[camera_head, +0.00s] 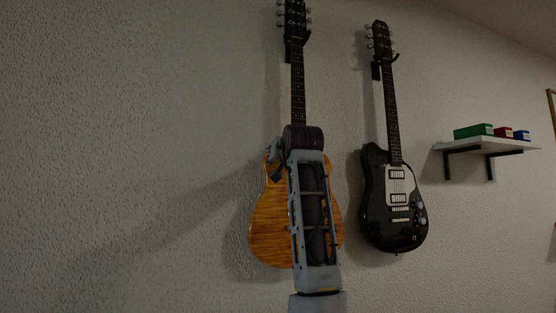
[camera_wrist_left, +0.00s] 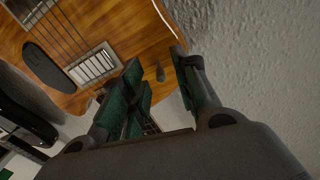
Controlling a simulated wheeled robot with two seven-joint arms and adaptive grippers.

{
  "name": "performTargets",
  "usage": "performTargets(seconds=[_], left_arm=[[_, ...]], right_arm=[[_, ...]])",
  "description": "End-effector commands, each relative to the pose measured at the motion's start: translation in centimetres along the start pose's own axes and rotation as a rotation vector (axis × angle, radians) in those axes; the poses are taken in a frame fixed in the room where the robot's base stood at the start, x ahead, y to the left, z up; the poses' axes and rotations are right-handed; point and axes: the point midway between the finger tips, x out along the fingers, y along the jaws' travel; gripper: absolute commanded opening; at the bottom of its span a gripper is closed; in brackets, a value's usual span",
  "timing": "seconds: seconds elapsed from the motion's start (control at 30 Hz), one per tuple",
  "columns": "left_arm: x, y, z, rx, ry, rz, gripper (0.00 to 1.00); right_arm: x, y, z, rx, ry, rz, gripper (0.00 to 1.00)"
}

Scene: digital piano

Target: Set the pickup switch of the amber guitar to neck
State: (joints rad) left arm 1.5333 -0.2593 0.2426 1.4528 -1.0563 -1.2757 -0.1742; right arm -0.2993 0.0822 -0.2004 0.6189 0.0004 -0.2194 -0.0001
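The amber guitar (camera_head: 268,225) hangs on the wall, its body partly covered by my left arm. My right gripper is not in view.
A black guitar (camera_head: 374,210) hangs to the right; its dark body (camera_wrist_left: 25,122) shows at the left of the wrist view. A wall shelf (camera_head: 480,144) holds green, red and blue boxes. The wall left of the amber guitar is clear.

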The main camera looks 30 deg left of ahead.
Motion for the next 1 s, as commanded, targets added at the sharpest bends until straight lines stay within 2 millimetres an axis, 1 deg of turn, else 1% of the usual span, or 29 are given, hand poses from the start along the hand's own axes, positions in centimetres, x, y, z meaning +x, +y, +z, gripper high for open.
performTargets(seconds=[0.17,0.27,0.7,0.83,1.0], left_arm=[[-1.5,0.0,0.0,0.0,0.001,0.0,0.3],[-2.7,0.0,0.0,-0.001,0.001,0.001,0.3],[-9.1,0.0,0.0,-0.001,0.001,0.001,0.3],[-10.4,0.1,0.0,0.0,0.001,0.001,0.3],[-11.4,0.0,0.0,0.0,0.0,0.0,0.3]], right_arm=[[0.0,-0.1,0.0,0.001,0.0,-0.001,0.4],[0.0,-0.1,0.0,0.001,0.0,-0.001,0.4],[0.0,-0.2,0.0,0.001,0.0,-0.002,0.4],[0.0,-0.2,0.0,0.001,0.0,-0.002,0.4],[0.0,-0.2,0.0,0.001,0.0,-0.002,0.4]])
